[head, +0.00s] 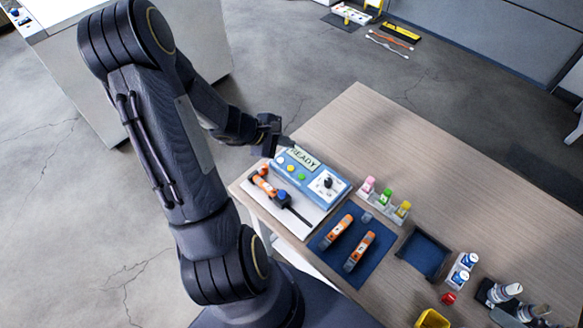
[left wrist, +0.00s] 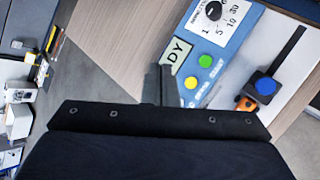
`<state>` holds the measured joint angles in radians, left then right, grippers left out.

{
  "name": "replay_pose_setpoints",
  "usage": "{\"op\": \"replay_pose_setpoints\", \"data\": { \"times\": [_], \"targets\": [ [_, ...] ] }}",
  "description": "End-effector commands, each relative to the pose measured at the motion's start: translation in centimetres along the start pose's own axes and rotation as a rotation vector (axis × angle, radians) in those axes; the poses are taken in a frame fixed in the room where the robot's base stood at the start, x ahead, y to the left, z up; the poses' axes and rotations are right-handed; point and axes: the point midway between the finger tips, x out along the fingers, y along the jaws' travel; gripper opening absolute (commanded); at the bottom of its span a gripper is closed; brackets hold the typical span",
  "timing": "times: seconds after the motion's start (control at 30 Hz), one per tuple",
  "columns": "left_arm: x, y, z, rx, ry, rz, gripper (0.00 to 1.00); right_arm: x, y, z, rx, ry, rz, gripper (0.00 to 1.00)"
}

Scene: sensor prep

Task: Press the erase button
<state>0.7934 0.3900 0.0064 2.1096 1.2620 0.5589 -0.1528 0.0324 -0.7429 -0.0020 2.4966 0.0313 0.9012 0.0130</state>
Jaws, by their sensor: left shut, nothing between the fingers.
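A blue control box (head: 318,192) stands near the table's left corner, with a READY display (head: 303,158), a dial (head: 327,183) and small coloured buttons. The left wrist view shows a yellow button (left wrist: 190,82) and a green button (left wrist: 205,61); their labels are too small to read, so I cannot tell which is erase. My left gripper (head: 287,142) is shut and empty, just beyond the box's far left end by the display. In the left wrist view its fingers (left wrist: 166,84) overlap the display's edge, beside the yellow button. I cannot tell whether they touch the box. My right gripper is not in view.
A white board with a blue knob (head: 282,196) and an orange part lies before the box. A blue mat (head: 341,259) holds two orange-grey tools. A rack of coloured bottles (head: 383,203) and a dark blue tray (head: 423,253) stand to the right. The table's far side is clear.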

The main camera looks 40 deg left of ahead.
Motion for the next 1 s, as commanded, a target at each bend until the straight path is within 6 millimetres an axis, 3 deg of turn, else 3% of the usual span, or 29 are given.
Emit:
{"op": "replay_pose_setpoints", "data": {
  "times": [0.6, 1.0],
  "targets": [
    [5.5, -4.0, -4.0, 0.000, 0.000, 0.000, 0.00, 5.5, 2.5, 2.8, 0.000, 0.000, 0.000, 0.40],
    [5.9, -4.3, -4.3, 0.000, 0.000, 0.000, 0.00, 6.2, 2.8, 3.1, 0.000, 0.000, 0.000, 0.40]
  ]
}}
